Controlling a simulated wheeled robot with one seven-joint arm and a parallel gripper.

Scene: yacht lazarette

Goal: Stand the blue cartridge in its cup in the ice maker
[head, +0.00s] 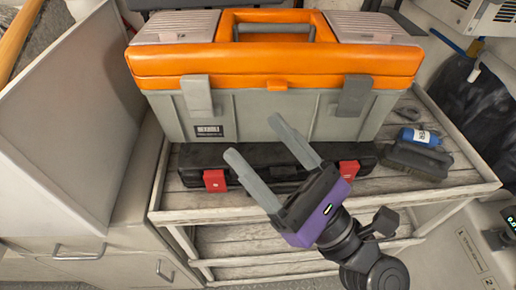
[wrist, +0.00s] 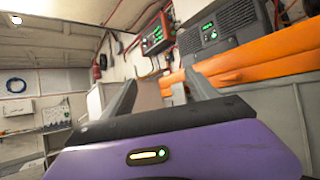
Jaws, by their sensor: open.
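A blue cartridge (head: 418,137) with a white label lies on its side at the right of the wooden shelf in the head view. It is beside or on a dark grey brush-like object (head: 415,160); I cannot tell which. My gripper (head: 252,137) is open and empty, its fingers in front of the orange and grey toolbox, well left of the cartridge. The fingers also show in the wrist view (wrist: 160,86), where no cartridge is seen. I cannot identify the ice maker or its cup for sure; a unit with a lit display (head: 507,220) is cut off at the right edge.
A large toolbox (head: 275,65) fills the back of the shelf (head: 440,188). A flat black case (head: 262,172) with red latches lies before it. A white cabinet (head: 75,130) stands at left. A dark cloth or bag (head: 470,95) hangs at right.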

